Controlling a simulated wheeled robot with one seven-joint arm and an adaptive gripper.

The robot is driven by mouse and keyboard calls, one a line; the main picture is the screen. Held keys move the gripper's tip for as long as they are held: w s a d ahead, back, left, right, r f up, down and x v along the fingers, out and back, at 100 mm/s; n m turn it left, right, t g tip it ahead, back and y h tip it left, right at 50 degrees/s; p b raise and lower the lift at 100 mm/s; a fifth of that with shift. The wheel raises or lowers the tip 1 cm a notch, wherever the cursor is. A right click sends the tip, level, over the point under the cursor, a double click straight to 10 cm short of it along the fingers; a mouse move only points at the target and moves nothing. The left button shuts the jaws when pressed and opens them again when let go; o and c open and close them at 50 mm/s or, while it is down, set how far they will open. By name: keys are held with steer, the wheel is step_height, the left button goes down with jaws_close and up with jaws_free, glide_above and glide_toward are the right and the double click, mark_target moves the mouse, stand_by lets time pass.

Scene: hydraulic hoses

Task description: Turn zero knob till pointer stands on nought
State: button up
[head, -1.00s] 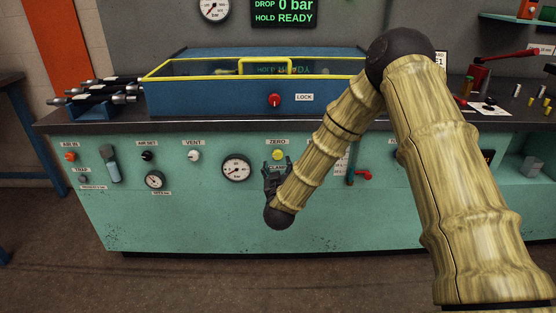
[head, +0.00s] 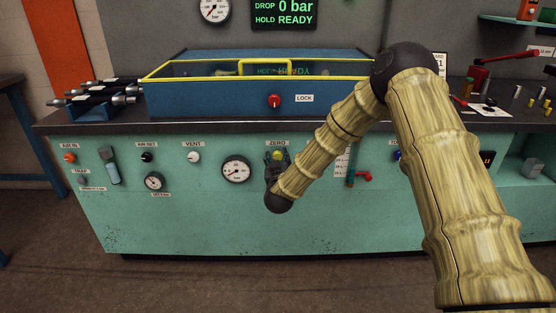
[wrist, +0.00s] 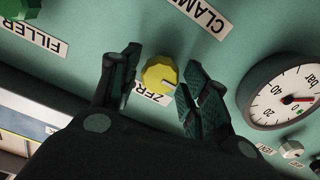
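The yellow zero knob (head: 277,155) is on the green front panel under the ZERO label (head: 277,143). My gripper (head: 277,162) is right in front of it, with its fingers spread. In the wrist view the knob (wrist: 160,76) sits between the two open fingers (wrist: 161,66), with a gap visible on both sides. A pale mark shows on the knob's face. The round bar gauge (head: 236,170) is left of the knob. In the wrist view its pointer (wrist: 300,99) appears slightly off the 0, on the side away from 20; the dial is partly cut off.
The VENT knob (head: 194,156) and AIR SET knob (head: 147,157) are further left. A red lever (head: 363,175) is to the right. A red LOCK knob (head: 274,101) is on the blue box above. The wrist view also shows a green FILLER knob (wrist: 20,8).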

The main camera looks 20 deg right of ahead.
steer(key=c, duration=0.5)
steer(key=shift+c, duration=0.2)
steer(key=shift+m, duration=0.3)
steer(key=m, duration=0.6)
steer(key=shift+d, duration=0.1)
steer(key=m+b, duration=0.1)
steer(key=m, duration=0.4)
steer(key=shift+b, duration=0.35)
steer(key=shift+m, duration=0.4)
steer(key=o, duration=1)
steer(key=shift+o, duration=0.2)
